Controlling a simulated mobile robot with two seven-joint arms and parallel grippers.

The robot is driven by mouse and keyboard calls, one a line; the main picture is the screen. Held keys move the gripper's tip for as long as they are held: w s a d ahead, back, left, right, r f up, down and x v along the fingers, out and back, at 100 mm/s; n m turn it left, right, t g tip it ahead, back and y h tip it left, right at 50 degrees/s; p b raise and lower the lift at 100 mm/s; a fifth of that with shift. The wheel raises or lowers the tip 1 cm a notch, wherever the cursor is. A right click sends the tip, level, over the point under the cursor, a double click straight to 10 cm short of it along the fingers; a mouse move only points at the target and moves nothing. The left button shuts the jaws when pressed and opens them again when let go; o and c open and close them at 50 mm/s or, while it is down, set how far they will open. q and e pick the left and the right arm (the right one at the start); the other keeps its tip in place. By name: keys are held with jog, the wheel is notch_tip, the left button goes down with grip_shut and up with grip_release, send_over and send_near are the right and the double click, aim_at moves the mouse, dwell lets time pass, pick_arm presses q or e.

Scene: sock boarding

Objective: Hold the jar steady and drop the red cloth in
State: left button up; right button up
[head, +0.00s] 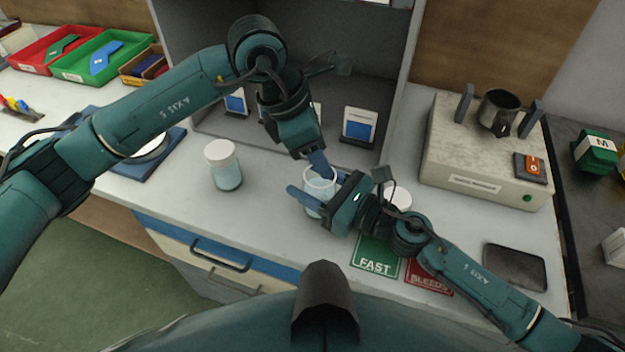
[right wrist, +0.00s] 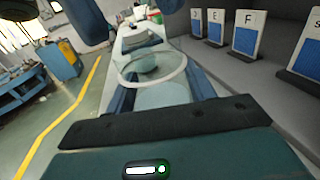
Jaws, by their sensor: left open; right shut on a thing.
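The open clear jar (head: 319,187) stands on the bench in front of the grey booth. My right gripper (head: 318,194) is shut on it from the right, with blue fingers around its sides. In the right wrist view the jar's rim (right wrist: 152,68) shows between the fingers, with something pale inside. My left gripper (head: 318,162) is open, just above and behind the jar's rim; parts of it show at the top of the right wrist view. I see no red cloth in either view; it may be hidden.
A lidded jar (head: 224,165) stands to the left. A white round lid (head: 398,196) lies partly behind my right arm. A green FAST mat (head: 375,258) and a red BLEEDS mat (head: 430,278) lie in front. A machine (head: 485,150) stands right; lettered cards (head: 359,126) stand in the booth.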

pick_arm(q)
jog(key=w+v, duration=0.1)
jog(key=v, duration=1)
jog(key=shift+s+r, duration=0.35)
jog(key=shift+s, duration=0.15)
jog(key=shift+a, duration=0.15)
pick_arm(e)
jog(key=o, duration=1.2)
jog(key=shift+c, duration=0.2)
jog(key=v, duration=1.2)
